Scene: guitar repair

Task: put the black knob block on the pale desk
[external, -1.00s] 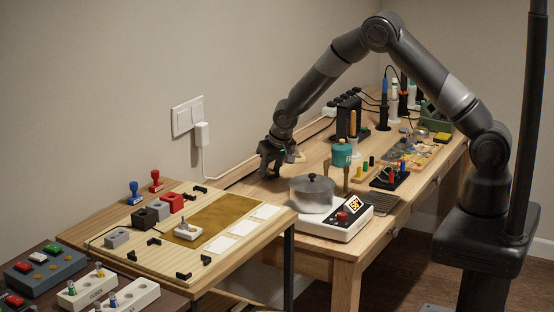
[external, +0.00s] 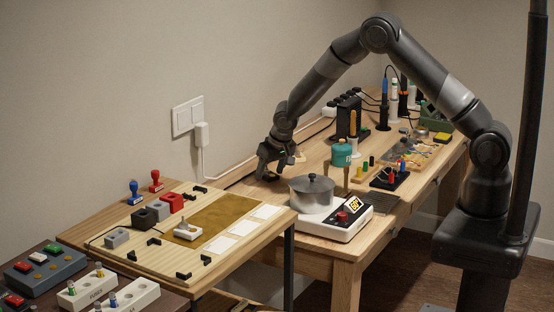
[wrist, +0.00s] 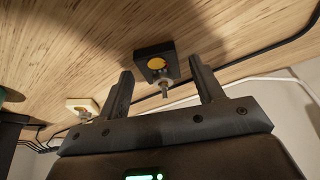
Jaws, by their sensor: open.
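The black knob block (wrist: 156,62) has a yellow disc and a metal knob. It stands on the long wooden desk (external: 340,242). In the wrist view my gripper (wrist: 163,80) is open, with a finger to each side of the block and clear space between. The block is not gripped. In the external view my gripper (external: 268,172) is low over the far left end of the long desk and mostly hides the block. A paler wooden desk (external: 125,215) stands at the left. I cannot tell which of the two is the pale desk named.
A white knob block (wrist: 82,108) stands beside the black one. A metal pot (external: 312,192) on a white hot plate (external: 345,222) and a teal canister (external: 342,153) stand right of my gripper. A brown mat (external: 222,215) and several small blocks cover the left desk. A cable runs along the wall.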

